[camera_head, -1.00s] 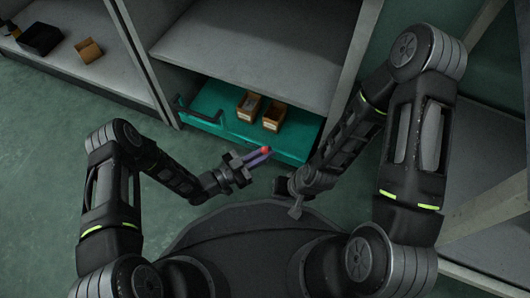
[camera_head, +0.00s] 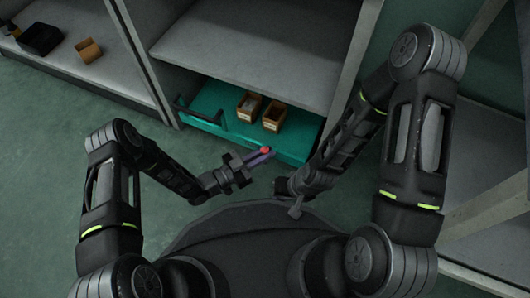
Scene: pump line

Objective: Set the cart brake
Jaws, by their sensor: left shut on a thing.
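The teal cart (camera_head: 220,127) stands low in the shelf bay, with a dark handle (camera_head: 181,111) at its left end. My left gripper (camera_head: 262,155) reaches in from the left to the cart's front edge. It is shut on a small red piece (camera_head: 265,150), of which only the red top shows between the fingers. Whether this piece is joined to the cart is hidden. My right gripper (camera_head: 289,187) hangs just right of the left one, in front of the cart and apart from it. Its fingers are too dark and small to read.
Two open cardboard boxes (camera_head: 249,106) (camera_head: 273,116) stand on the cart. A grey shelf (camera_head: 250,60) lies above it, with an upright post (camera_head: 345,70) to the right. A black bin (camera_head: 40,38) and a brown box (camera_head: 88,50) sit on the left shelf. Green floor (camera_head: 45,150) is clear at left.

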